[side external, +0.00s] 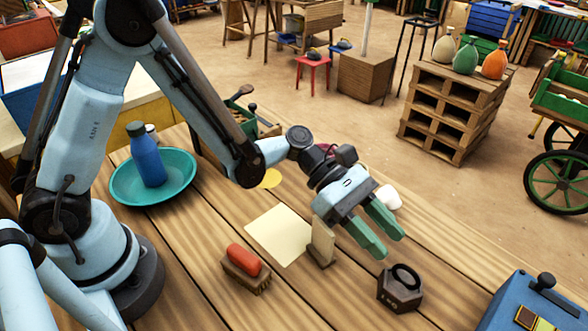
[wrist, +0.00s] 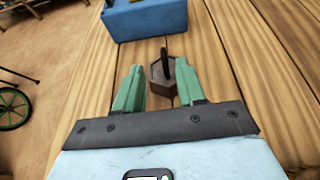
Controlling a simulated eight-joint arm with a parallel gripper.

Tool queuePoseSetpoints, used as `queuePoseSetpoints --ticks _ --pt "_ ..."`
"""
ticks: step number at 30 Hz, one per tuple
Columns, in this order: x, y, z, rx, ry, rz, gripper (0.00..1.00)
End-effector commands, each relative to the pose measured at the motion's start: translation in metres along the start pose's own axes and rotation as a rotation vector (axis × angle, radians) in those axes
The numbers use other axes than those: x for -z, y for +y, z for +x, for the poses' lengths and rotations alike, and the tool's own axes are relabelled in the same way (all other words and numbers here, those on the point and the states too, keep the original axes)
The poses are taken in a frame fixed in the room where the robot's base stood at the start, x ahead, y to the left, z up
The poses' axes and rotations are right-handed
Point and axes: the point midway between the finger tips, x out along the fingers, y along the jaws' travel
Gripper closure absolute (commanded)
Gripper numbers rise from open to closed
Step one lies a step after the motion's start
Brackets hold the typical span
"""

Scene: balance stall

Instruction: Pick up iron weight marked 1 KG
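The iron weight (side external: 400,292) is a dark hexagonal block with a ring handle on top. It stands upright on the wooden table near the front right, with small pale marking on its side that I cannot read clearly. It also shows in the wrist view (wrist: 163,84), beyond and between the fingers. My gripper (side external: 392,236) has green fingers spread apart with nothing between them. It is above the table, up and left of the weight in the side view. In the wrist view my gripper (wrist: 158,90) is open, and its right finger overlaps part of the weight's edge.
A blue box (wrist: 145,18) stands beyond the weight. A wooden stand (side external: 321,243), a brush with a red handle (side external: 245,262) and a cream sheet (side external: 280,232) lie left of the weight. A teal tray (side external: 185,192) holds a blue bottle (side external: 147,157).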

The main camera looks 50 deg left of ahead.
Motion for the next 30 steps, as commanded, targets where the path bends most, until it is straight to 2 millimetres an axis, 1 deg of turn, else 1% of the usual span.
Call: queuePoseSetpoints --ticks 1,3,6,11,18,21,24,30 --pt "0.000 -0.001 0.010 0.003 0.000 0.003 0.61" --pt "0.000 -0.001 0.021 0.003 0.001 0.003 0.61" --pt "0.000 0.000 0.031 0.001 0.001 0.002 0.61" --pt "0.000 -0.001 0.039 0.000 0.002 0.003 0.61" --pt "0.000 -0.006 0.072 0.002 0.002 0.005 0.61" --pt "0.000 -0.006 0.083 0.001 0.002 0.004 0.61" --pt "0.000 -0.005 0.087 -0.002 0.002 0.002 0.61" --pt "0.000 -0.005 0.087 -0.003 0.002 0.002 0.61"
